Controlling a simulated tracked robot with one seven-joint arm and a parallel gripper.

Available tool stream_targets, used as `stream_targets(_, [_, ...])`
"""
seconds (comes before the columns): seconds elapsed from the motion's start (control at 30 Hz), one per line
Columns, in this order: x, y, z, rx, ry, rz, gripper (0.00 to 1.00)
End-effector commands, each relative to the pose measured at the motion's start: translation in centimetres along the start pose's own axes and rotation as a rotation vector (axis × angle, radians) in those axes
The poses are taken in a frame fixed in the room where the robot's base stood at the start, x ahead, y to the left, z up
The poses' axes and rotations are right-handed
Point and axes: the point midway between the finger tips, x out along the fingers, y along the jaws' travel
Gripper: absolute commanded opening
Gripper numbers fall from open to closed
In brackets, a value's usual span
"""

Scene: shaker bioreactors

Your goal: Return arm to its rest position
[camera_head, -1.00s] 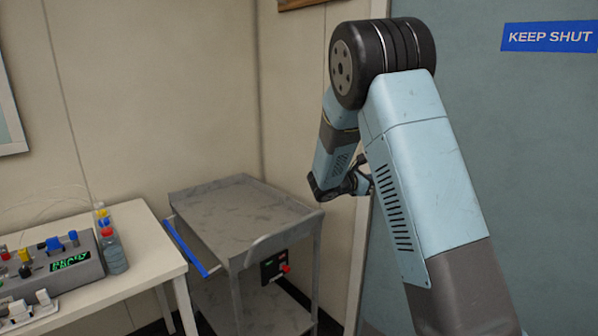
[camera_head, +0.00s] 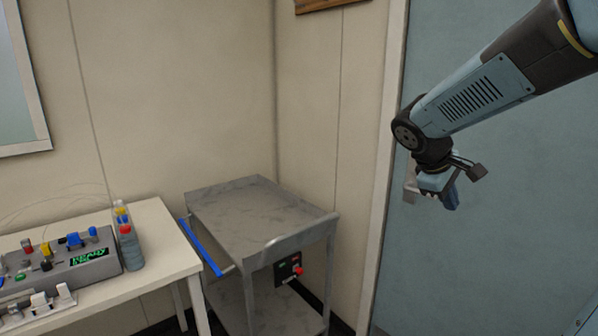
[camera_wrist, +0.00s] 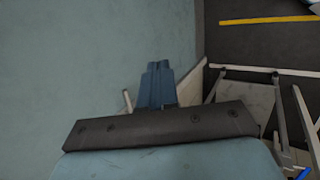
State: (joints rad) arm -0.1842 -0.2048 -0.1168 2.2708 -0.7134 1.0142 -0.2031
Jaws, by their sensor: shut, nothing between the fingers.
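My gripper (camera_head: 449,196) hangs at the end of my arm at the right of the head view, in front of the blue-grey door. Its blue fingers point downward and hold nothing. In the wrist view my gripper (camera_wrist: 157,68) shows as two blue fingers side by side, closed together. Nothing touches the gripper. My arm enters the head view from the upper right corner.
A grey metal cart (camera_head: 262,215) with a blue handle (camera_head: 203,250) stands in the corner. Left of it, a white table (camera_head: 165,232) carries a control box (camera_head: 62,272) and bottles (camera_head: 129,248). The door (camera_head: 480,270) is behind my arm. The air above the cart is clear.

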Motion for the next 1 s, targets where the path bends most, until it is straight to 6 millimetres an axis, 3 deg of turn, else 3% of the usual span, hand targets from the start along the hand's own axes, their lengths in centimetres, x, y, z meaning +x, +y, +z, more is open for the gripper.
stream_targets(0.2, [-2.9,-3.5,3.5,0.226,0.124,-0.123,0.0])
stream_targets(0.5, [-6.7,-8.8,6.7,0.52,0.295,-0.29,0.0])
stream_targets(0.73, [-8.9,-12.0,8.1,0.694,0.399,-0.396,0.0])
stream_targets(1.0, [-9.8,-13.3,8.4,0.759,0.439,-0.438,0.0])
